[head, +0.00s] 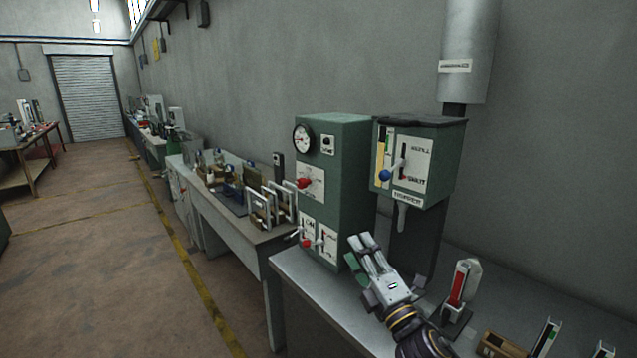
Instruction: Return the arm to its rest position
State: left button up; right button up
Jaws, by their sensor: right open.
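My right gripper (361,248) comes in from the bottom of the head view, above the metal bench top. It is open, and I see nothing held in it. Its fingers point up and away, in front of the lower right part of the green control cabinet (349,165) and to the left of the dark post under the hopper box. My right forearm runs down to the bottom edge of the view. My left gripper is not in view.
The hopper box (447,165) with a blue-knobbed lever hangs above the metal bench (300,272). A red-and-white device (459,285) stands right of my gripper. A wooden block (500,345) lies at the lower right. A cluttered workbench (240,228) stands left; the floor beyond is open.

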jog(key=s+d+f+m+g+h, duration=0.3)
jog(key=d+f+m+g+h, duration=0.15)
jog(key=f+m, duration=0.45)
jog(key=s+d+f+m+g+h, duration=0.3)
jog(key=d+f+m+h, duration=0.25)
jog(key=f, duration=0.55)
jog(key=s+d+f+m+g+y, duration=0.1)
jog(key=s+f+m+g, duration=0.35)
jog(key=s+f, duration=0.4)
jog(key=s+d+f+m+g, duration=0.25)
jog(key=s+f+g, duration=0.25)
jog(key=s, duration=0.7)
notch_tip(320, 180, down, 32)
jog(key=s+f, duration=0.1)
jog(key=s, duration=0.1)
jog(key=s+d+f+g, duration=0.1)
jog(key=s+d+f, duration=0.1)
jog(key=s+f, duration=0.7)
jog(key=s+d+f+g, duration=0.1)
jog(key=s+f, duration=0.9)
jog(key=s, duration=0.3)
jog(key=shift+d+f, duration=0.3)
jog(key=shift+d, duration=0.1)
